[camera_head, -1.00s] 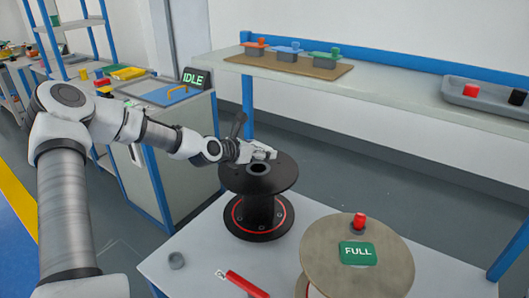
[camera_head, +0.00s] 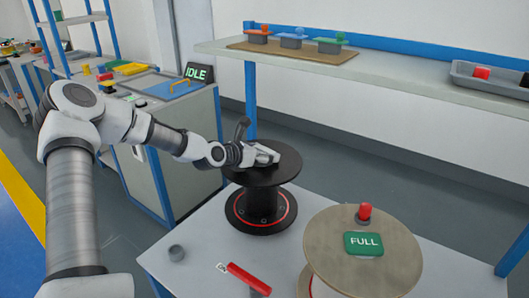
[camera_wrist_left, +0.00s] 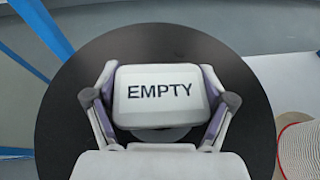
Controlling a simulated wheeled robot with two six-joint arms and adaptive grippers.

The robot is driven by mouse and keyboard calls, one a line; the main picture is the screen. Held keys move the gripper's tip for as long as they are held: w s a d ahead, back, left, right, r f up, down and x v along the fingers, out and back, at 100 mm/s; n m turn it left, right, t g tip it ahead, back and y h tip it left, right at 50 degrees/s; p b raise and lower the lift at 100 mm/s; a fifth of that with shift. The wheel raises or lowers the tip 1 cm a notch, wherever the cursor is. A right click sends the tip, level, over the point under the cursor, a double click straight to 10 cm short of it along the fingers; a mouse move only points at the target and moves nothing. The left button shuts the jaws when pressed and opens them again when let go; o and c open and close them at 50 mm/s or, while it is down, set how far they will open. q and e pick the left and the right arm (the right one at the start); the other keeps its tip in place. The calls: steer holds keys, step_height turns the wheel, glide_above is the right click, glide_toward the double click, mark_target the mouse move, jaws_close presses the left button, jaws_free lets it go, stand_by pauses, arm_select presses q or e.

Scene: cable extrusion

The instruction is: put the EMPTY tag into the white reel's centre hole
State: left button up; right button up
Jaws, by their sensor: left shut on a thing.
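My left gripper (camera_head: 266,157) is shut on the EMPTY tag (camera_wrist_left: 160,95), a white plate with dark lettering. In the left wrist view, one finger grips each side of the tag. The gripper and tag are over the black top of a reel (camera_head: 287,168), near its middle. That reel's centre hole is hidden, and I cannot tell whether the tag has entered it. A tan-topped reel (camera_head: 330,225) stands at front right, bearing a green FULL tag (camera_head: 364,244) and a red knob (camera_head: 365,212). My right gripper is not in view.
Both reels stand on a grey table (camera_head: 205,245). A red-handled tool (camera_head: 247,279) and a small grey ring (camera_head: 176,253) lie at its front. A shelf (camera_head: 385,72) behind carries several coloured-knobbed tags and a grey tray (camera_head: 490,85). An IDLE sign (camera_head: 199,73) stands left.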

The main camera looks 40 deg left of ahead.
arm_select(q)
steer(key=shift+s+d+f, duration=0.25)
steer(key=shift+s+f, duration=0.05)
steer(key=shift+f, duration=0.3)
steer(key=shift+s+b, duration=0.1)
steer(key=shift+b, duration=0.3)
steer(key=shift+r+p, duration=0.35)
steer(key=shift+r, duration=0.1)
steer(key=shift+a+r, duration=0.15)
steer(key=shift+r, duration=0.2)
steer(key=shift+w+r, duration=0.1)
steer(key=shift+w, duration=0.1)
steer(key=shift+r, duration=0.1)
stand_by(0.3)
steer(key=shift+f+b, duration=0.45)
steer(key=shift+b, duration=0.05)
